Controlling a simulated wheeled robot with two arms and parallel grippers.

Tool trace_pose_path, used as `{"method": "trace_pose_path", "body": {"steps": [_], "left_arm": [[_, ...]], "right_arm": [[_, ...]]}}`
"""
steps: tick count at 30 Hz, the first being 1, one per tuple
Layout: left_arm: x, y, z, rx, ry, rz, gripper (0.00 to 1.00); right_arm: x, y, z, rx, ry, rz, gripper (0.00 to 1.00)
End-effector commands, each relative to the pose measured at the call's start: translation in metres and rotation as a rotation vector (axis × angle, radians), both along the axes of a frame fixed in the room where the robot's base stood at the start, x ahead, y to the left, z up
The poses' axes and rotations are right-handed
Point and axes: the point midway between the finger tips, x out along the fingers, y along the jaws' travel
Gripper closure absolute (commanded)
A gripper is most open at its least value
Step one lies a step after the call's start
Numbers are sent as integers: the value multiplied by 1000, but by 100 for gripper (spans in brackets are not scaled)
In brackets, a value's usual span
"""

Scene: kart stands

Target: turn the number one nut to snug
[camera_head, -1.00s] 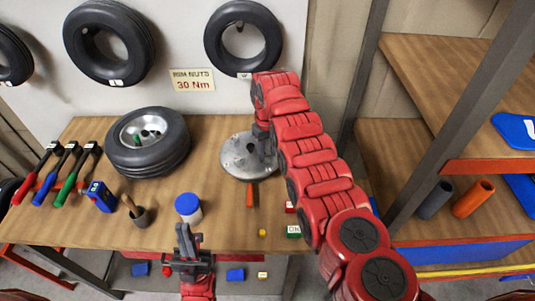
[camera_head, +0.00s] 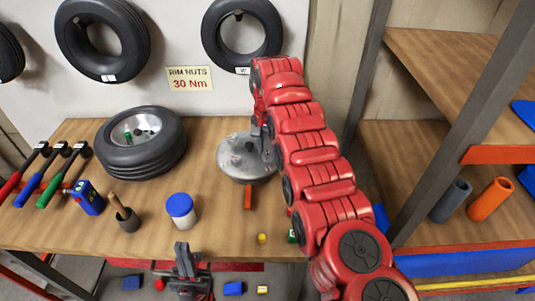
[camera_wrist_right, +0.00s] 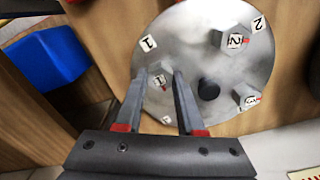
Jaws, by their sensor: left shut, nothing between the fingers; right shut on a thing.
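A round grey metal hub plate (camera_head: 232,168) lies on the bench; in the right wrist view the plate (camera_wrist_right: 205,55) carries nuts labelled 1, 2 and 3. My right gripper (camera_wrist_right: 160,76) is shut on the number one nut (camera_wrist_right: 159,81), with a finger on each side of it. The number two nut (camera_wrist_right: 234,40) and number three nut (camera_wrist_right: 246,97) stand clear of the fingers. In the head view my right arm hides part of the plate and the nuts. My left gripper (camera_head: 183,258) is shut and empty at the bench's front edge.
An orange stick (camera_head: 248,197) lies before the plate. A sign (camera_head: 189,78) reads "RIM NUTS 30 Nm".

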Motion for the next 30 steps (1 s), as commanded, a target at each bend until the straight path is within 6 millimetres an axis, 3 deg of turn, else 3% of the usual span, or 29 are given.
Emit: {"method": "trace_pose_path", "body": {"steps": [30], "left_arm": [[0,0,12,0,0,0,100]], "right_arm": [[0,0,0,-2,3,-964,100]]}}
